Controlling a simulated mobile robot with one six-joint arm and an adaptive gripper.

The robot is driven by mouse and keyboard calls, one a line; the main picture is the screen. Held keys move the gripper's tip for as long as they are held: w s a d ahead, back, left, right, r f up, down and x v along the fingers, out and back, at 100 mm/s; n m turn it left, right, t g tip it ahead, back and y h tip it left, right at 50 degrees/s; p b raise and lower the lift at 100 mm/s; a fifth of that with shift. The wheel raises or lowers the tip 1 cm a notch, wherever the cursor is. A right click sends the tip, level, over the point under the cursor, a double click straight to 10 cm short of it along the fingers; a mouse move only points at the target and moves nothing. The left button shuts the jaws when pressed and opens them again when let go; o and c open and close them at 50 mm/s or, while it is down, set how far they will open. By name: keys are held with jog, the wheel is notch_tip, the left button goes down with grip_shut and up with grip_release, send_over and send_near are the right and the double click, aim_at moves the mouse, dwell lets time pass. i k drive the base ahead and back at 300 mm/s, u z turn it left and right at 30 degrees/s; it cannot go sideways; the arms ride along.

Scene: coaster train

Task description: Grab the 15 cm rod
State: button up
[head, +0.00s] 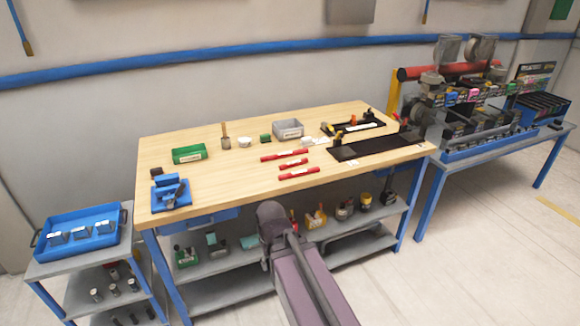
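Three red rods with small white labels lie on the wooden workbench (225,180), right of its middle. The back rod (285,155) looks longest, the middle rod (293,164) looks shortest, and the front rod (299,173) is in between. The labels are too small to read, so I cannot tell which one is 15 cm. The rods lie apart from each other, roughly parallel. My arm shows at the bottom centre, in front of the bench. My gripper cannot be made out in this view.
Behind the rods stand a grey bin (288,130) and a green bin (189,154). Black trays (375,147) lie to the right. A blue vise-like block (171,193) sits at the front left. Bare bench top lies left of the rods. A lower shelf holds several items.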

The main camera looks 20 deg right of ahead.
aim_at(295, 163)
jog(key=z, duration=0.1)
jog(key=i, duration=0.95)
jog(key=u, duration=0.1)
